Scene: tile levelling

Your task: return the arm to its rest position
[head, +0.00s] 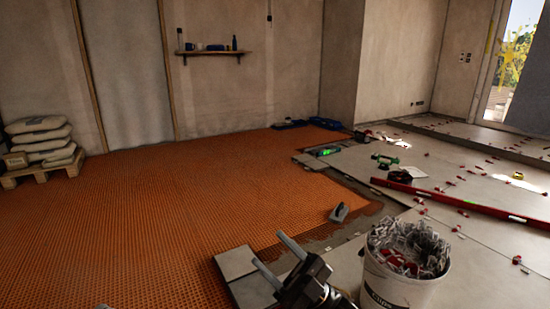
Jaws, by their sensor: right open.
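My right gripper (268,250) shows at the bottom centre of the head view, its two grey fingers spread apart with nothing between them. It is in front of a grey tile stack or loose tiles (236,263) beside the orange mat; I cannot tell its height above them. A white bucket (398,292) full of clips and red pieces stands just right of the gripper. My left gripper is not in view.
Orange matting (150,215) covers the left floor. Laid grey tiles (455,165) with red clips fill the right. A trowel (339,213) lies at the mat's edge. A long red level (460,200) lies across the tiles. Bags (40,140) sit on a pallet at left.

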